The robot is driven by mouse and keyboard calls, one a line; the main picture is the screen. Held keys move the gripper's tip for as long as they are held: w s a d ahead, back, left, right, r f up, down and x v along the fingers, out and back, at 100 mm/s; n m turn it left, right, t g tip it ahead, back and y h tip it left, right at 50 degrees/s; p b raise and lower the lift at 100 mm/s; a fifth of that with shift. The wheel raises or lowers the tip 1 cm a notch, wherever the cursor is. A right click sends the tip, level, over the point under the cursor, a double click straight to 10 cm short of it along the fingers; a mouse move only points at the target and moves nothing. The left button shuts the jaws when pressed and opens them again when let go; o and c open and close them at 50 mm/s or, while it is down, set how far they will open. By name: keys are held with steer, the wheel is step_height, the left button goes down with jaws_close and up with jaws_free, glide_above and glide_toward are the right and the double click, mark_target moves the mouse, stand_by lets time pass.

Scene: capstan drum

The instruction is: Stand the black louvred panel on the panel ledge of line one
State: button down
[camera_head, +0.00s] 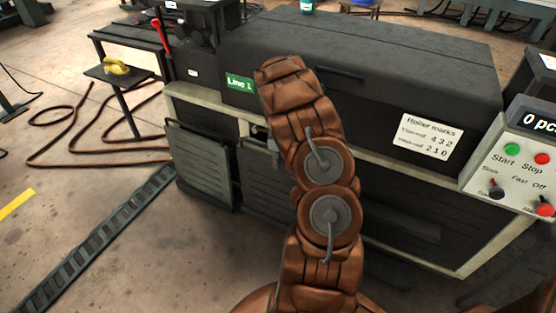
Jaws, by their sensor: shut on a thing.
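The black louvred panel (203,168) is in front of the left part of the dark machine marked Line 1 (240,84). It is roughly upright and slightly tilted. My gripper (262,138) is at the panel's right side, mostly hidden behind my brown-sleeved arm, and it is shut on the panel. The contact itself is hidden. The machine's front has a pale frame (385,158) around a dark opening. I cannot make out the panel ledge clearly, nor whether the panel touches it.
A control box (520,165) with buttons and switches juts out at the right. A small stand (118,74) with a yellow object is at the left. A brown hose (65,140) and a dark slotted floor strip (100,240) lie on the floor.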

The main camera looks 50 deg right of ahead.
steer(key=shift+s+a+f, duration=0.1)
steer(key=shift+a+f, duration=0.1)
steer(key=shift+f, duration=0.2)
steer(key=c, duration=1.3)
jaws_free()
steer(key=shift+f, duration=0.1)
steer(key=o, duration=0.4)
steer(key=shift+d, duration=0.1)
steer(key=shift+c, duration=0.2)
steer(key=shift+r, duration=0.2)
step_height(320, 180, up, 12)
steer(key=shift+d+f, duration=0.1)
